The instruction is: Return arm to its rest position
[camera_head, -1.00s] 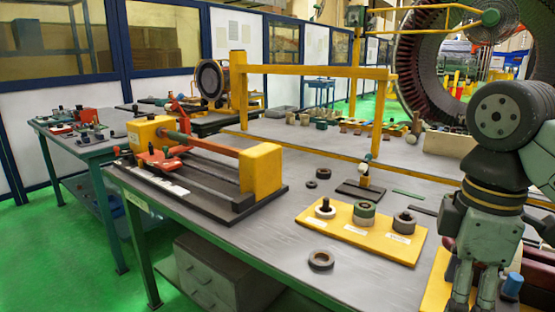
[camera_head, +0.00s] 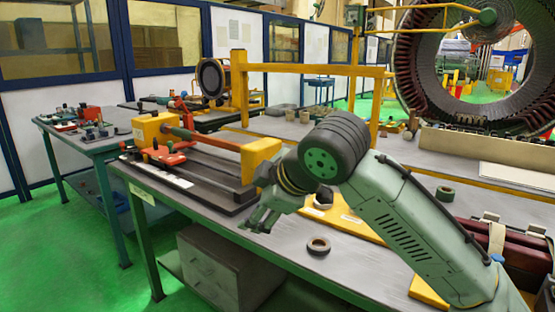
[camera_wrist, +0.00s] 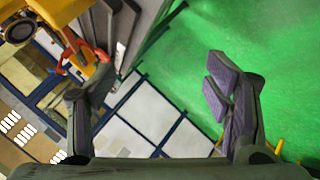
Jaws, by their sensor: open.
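My gripper (camera_head: 263,215) is in the middle of the head view, above the front part of the workbench, beside the right end of the yellow and red winding fixture (camera_head: 262,158). In the wrist view my gripper (camera_wrist: 160,95) shows its two fingers wide apart with nothing between them. The green floor and the white wall panels show beyond the fingers. My arm crosses the lower right of the head view and hides much of the yellow board (camera_head: 369,229).
A dark ring (camera_head: 318,246) lies on the bench (camera_head: 285,255) just right of my gripper. A dark red case (camera_head: 510,252) stands at the right. A large stator ring (camera_head: 405,75) stands behind. A yellow frame (camera_head: 310,69) rises over the bench. Green floor is free at the left.

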